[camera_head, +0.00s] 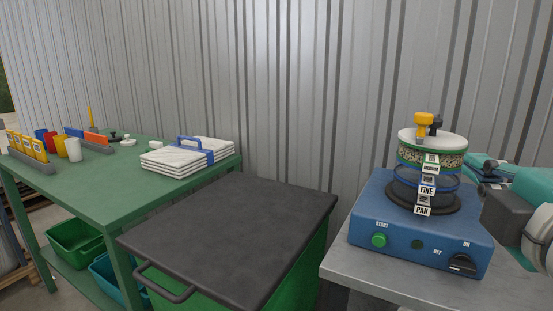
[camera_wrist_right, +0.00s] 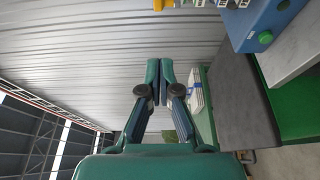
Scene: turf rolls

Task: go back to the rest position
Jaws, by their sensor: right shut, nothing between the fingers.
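My right gripper (camera_head: 486,164) shows at the right edge of the head view, beside the sieve stack and partly cut off by the frame. In the right wrist view its two teal and dark fingers (camera_wrist_right: 160,75) are together, with nothing between them. It is clear of the blue shaker (camera_wrist_right: 262,22), whose corner shows at the top right of that view. My left gripper is in neither view.
The sieve stack (camera_head: 432,160) stands on the blue shaker (camera_head: 413,232) on a grey bench (camera_head: 350,277). A dark-lidded green bin (camera_head: 235,235) is in the middle. A green table (camera_head: 95,190) at left holds folded white bags (camera_head: 165,160) and cups.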

